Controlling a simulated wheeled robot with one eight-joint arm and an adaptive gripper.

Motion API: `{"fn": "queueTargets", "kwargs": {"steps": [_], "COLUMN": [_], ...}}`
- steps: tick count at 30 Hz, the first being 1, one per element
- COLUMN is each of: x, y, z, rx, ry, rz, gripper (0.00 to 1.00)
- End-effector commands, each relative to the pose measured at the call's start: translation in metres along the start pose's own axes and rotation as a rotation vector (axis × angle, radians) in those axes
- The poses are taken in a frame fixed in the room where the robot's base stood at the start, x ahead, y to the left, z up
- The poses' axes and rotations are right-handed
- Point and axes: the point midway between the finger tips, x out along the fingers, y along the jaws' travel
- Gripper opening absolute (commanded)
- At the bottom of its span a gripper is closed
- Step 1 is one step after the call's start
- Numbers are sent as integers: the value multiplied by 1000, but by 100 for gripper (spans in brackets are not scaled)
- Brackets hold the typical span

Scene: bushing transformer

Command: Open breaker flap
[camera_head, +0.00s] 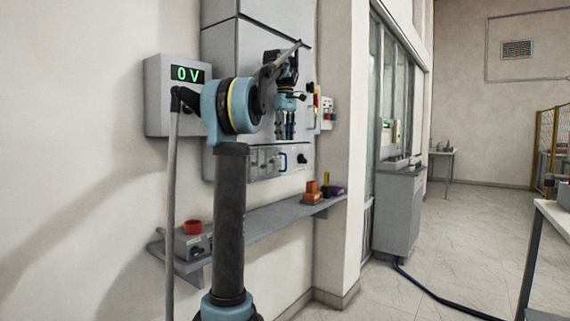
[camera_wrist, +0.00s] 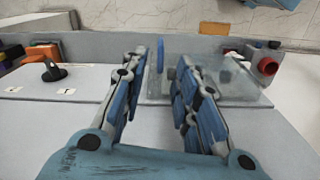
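The breaker flap is a clear cover on the lower panel of the grey wall cabinet (camera_head: 222,90). In the wrist view the clear flap (camera_wrist: 235,88) lies ahead, partly hidden by my right finger. Its slim blue handle (camera_wrist: 160,54) shows between my fingertips, and the handle also shows in the head view (camera_head: 283,161). My gripper (camera_wrist: 164,57) is open, with one blue finger on each side of the handle. I cannot tell whether either finger touches it. In the head view my gripper (camera_head: 286,126) points down above the panel. The flap looks closed.
A black rotary knob (camera_wrist: 53,71) sits beside the flap. A shelf (camera_head: 255,220) below holds orange blocks (camera_head: 312,191) and a red button (camera_head: 193,227) on a grey box. A display (camera_head: 187,74) reads 0 V. Open floor lies to the right.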

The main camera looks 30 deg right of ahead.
Motion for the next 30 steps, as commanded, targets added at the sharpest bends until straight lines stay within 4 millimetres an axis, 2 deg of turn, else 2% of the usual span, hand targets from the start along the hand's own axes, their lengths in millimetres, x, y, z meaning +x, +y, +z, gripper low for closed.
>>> {"fn": "queueTargets", "kwargs": {"steps": [18,24,30], "x": [92,106,110], "y": [0,0,0], "z": [0,0,0], "rx": [0,0,0], "ry": [0,0,0], "rz": [0,0,0], "gripper": [28,28,28]}}
